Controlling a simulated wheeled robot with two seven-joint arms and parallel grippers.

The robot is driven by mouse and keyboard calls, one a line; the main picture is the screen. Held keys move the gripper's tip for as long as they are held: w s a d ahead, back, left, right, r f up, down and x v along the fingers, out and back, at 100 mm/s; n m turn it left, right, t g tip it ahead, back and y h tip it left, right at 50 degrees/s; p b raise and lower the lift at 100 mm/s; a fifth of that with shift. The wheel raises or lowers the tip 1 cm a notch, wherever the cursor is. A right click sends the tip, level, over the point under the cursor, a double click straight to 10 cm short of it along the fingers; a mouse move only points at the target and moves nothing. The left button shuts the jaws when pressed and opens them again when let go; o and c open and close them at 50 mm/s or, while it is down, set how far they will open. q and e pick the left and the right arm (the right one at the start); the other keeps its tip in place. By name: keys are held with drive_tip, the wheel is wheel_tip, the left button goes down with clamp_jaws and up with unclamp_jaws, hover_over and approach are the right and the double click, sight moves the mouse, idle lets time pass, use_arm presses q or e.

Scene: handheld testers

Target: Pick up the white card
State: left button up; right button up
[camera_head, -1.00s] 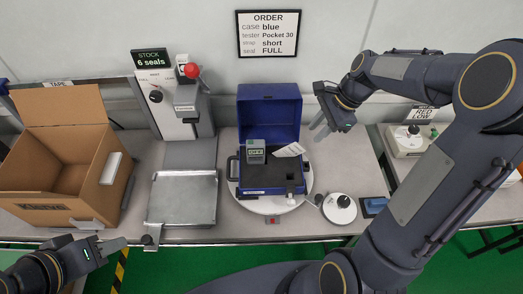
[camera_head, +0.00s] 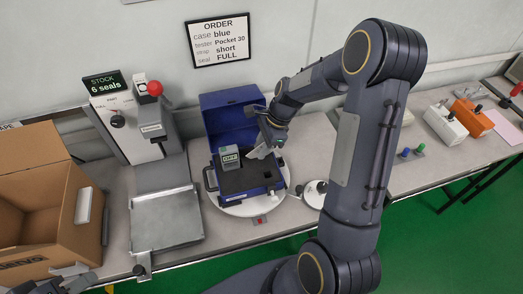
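The blue case (camera_head: 234,112) stands open on a round white turntable (camera_head: 243,211), with its lid up at the back. A grey tester with a display (camera_head: 230,158) sits in its left part. The white card (camera_head: 261,154) shows as a small pale patch in the case's right part, mostly hidden by my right gripper. My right gripper (camera_head: 266,148) is over the case, at the card; whether its fingers touch the card or are shut on it cannot be told. My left gripper (camera_head: 68,283) is low at the bottom left edge, partly out of view, away from the case.
A cardboard box (camera_head: 35,215) stands at the left. A metal tray (camera_head: 167,220) and a press with a red knob (camera_head: 154,88) are left of the case. A round white piece (camera_head: 314,193) lies right of it. Orange and white boxes (camera_head: 470,117) stand far right.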

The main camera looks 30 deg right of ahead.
clamp_jaws()
idle(0.4)
